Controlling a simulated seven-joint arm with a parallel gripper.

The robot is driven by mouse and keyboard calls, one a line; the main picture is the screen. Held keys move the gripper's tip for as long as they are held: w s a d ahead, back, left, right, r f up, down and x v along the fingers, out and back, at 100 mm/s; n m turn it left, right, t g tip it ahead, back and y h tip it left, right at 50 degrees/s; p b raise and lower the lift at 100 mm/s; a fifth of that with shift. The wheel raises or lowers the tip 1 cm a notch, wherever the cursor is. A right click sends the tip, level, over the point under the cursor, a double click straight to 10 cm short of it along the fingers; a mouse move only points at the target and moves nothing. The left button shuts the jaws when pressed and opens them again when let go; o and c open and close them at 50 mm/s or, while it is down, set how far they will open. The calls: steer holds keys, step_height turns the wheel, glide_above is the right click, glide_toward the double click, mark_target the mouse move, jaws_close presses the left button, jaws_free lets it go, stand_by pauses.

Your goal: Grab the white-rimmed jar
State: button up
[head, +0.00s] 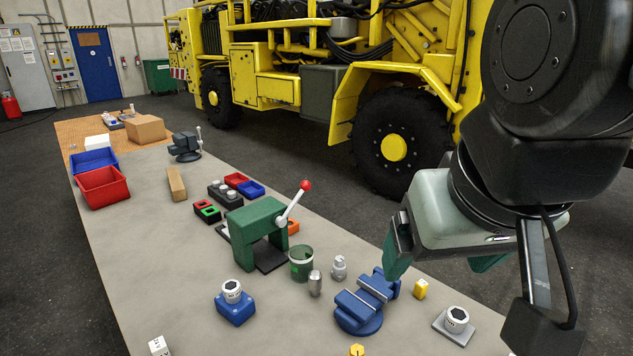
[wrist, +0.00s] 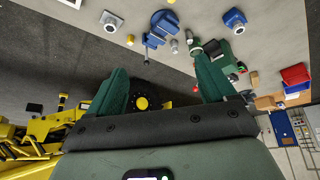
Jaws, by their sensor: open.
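The jar (head: 301,265) is a dark green, see-through cylinder with a pale rim. It stands upright on the bench in the head view, just right of the green lever press's base. In the wrist view the jar (wrist: 196,50) is small, near the right finger, which may cover part of it. My gripper (head: 440,262) is open and empty, held in the air to the right of the jar, beyond the blue vise. In the wrist view the two green fingers of my gripper (wrist: 162,78) are spread wide with nothing between them.
The green press (head: 255,228) with a red-knobbed lever stands left of the jar. A metal cylinder (head: 315,284), a grey fitting (head: 339,267) and the blue vise (head: 362,305) stand close by. A blue block (head: 236,310) is nearer the camera. Bare bench lies at left.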

steer(key=w+a+f+n+g+h, duration=0.1)
steer(key=w+f+n+h, duration=0.45)
steer(key=w, duration=0.95)
steer(key=w+f+n+g+h, duration=0.1)
steer(key=w+f+n+h, duration=0.45)
steer(key=w, duration=0.85)
steer(key=n+t+y, duration=0.1)
steer(key=n+t, duration=1.1)
steer(key=n, duration=0.6)
glide_toward(307, 247)
steer(key=shift+s+d+r, duration=0.1)
steer(key=shift+s+r, duration=0.15)
steer(key=shift+r, duration=0.15)
steer(key=shift+w+f, duration=0.1)
steer(key=shift+f, duration=0.1)
steer(key=shift+x, duration=3.55)
steer(key=shift+f, duration=0.1)
